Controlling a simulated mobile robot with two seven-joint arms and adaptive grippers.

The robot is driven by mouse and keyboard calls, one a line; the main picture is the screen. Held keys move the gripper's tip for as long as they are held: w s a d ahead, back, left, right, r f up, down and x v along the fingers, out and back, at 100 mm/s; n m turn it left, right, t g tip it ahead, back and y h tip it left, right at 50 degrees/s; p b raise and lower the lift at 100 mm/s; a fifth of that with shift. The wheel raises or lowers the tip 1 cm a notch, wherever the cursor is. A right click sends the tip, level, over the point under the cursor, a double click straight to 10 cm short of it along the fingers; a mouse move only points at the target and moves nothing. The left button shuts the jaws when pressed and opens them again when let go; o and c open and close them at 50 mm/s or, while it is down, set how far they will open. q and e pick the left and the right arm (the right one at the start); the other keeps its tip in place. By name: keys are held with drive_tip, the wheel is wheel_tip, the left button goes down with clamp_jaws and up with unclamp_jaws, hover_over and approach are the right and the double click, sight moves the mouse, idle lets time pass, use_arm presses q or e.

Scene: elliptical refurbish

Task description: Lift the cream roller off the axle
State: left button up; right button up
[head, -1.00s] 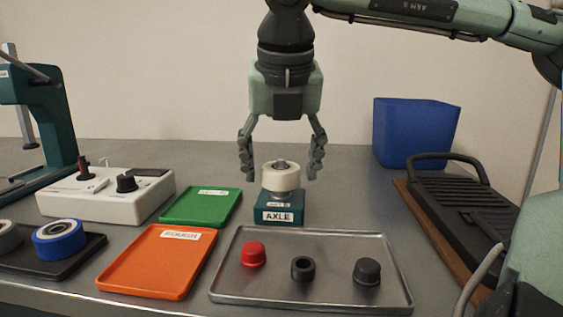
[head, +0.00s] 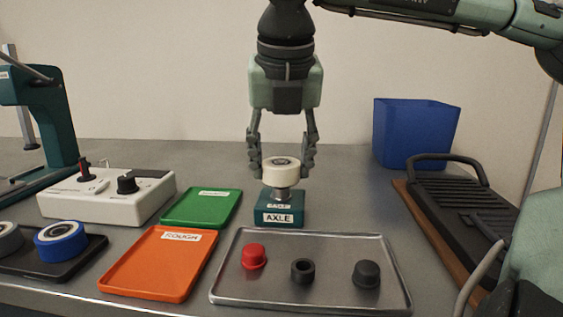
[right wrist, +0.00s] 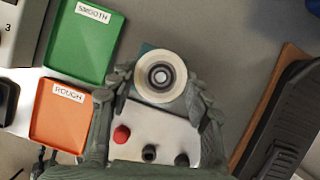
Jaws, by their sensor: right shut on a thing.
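The cream roller (head: 281,174) is upright between the fingers of my right gripper (head: 282,165), which is shut on it from both sides. It sits just above the teal block labelled AXLE (head: 279,212), with a short metal post (head: 281,196) showing under it. I cannot tell whether the post's tip is still inside the roller. In the right wrist view the roller (right wrist: 160,76) is seen from above, with its round bearing centre, between the fingers. It hides most of the block there. My left gripper is not in view.
An orange ROUGH tray (head: 150,270) and a green tray (head: 200,208) lie left, near a white control box (head: 95,205). A blue bin (head: 412,135) and a black ribbed rack (head: 465,205) stand right.

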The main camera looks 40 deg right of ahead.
drive_tip(key=shift+r+p, duration=1.15)
drive_tip(key=shift+r, duration=1)
